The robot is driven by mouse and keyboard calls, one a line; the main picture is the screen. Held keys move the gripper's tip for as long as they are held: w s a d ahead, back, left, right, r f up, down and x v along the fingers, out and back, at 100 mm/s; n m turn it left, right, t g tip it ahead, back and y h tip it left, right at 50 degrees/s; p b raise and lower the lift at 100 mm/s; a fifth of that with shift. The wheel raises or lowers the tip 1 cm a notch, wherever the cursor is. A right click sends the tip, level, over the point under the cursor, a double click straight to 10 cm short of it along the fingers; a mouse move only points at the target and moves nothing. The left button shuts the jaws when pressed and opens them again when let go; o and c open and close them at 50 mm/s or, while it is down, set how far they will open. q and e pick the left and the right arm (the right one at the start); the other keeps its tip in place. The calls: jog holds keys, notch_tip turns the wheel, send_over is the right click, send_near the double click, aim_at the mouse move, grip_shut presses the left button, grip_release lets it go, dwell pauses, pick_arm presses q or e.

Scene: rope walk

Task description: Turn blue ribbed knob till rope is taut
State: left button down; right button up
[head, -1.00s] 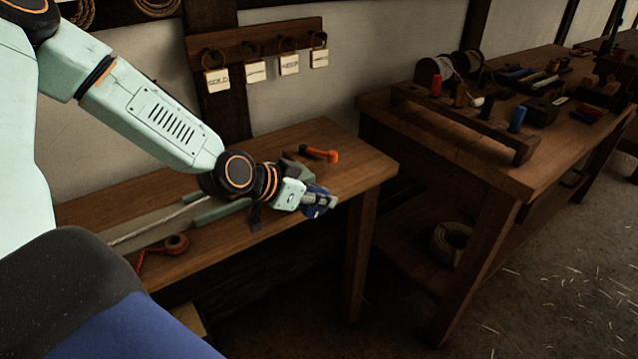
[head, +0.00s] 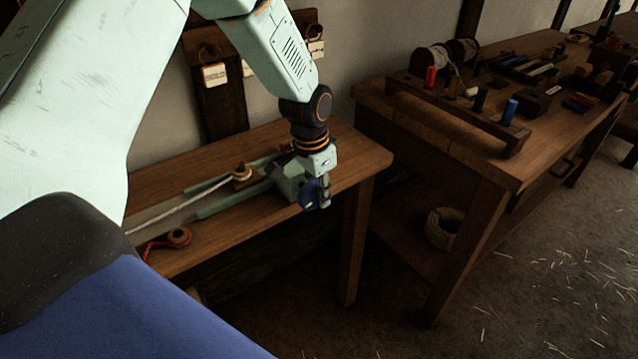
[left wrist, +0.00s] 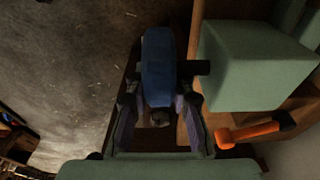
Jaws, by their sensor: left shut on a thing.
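The blue ribbed knob (head: 308,196) is at the front edge of the bench, on the end of a pale green block (head: 289,182). My left gripper (head: 319,190) is shut on it. In the left wrist view the knob (left wrist: 158,62) sits between the two fingers (left wrist: 158,95), beside the green block (left wrist: 250,65). The pale rope (head: 180,204) runs from the lower left along green rails to a wooden piece (head: 241,173) and looks straight; I cannot tell how tight it is. My right gripper is out of view.
An orange-handled lever (left wrist: 252,132) is close to the fingers in the left wrist view. A second bench (head: 440,135) with spools and tools stands to the right, past a gap.

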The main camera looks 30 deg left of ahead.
pick_arm(q)
jog(key=shift+g+y+p, duration=0.4)
jog(key=shift+g+p, duration=0.5)
jog(key=shift+p, duration=0.1)
jog(key=shift+w+f+g, duration=0.1)
jog(key=shift+f+g, duration=0.05)
jog(key=shift+g, duration=0.25)
jog(key=shift+f+g+y, duration=0.3)
jog(key=shift+g+y, duration=0.2)
jog(key=shift+g, duration=0.2)
jog(key=shift+f+g, duration=0.1)
jog(key=shift+g, duration=0.3)
jog(key=g+b, duration=0.1)
jog(key=g+y+b, duration=0.1)
jog(key=b, duration=0.1)
jog(key=shift+f, duration=0.25)
jog(key=g+b, duration=0.1)
jog(key=b, duration=0.1)
jog(key=g+y+b, duration=0.1)
jog(key=b, duration=0.2)
jog(key=shift+s+a+f+b, duration=0.1)
jog(key=shift+s+f+b, duration=0.05)
jog(key=shift+s+b, duration=0.15)
jog(key=shift+g+y+b, duration=0.3)
jog(key=shift+g+b, duration=0.4)
jog(key=shift+b, duration=0.7)
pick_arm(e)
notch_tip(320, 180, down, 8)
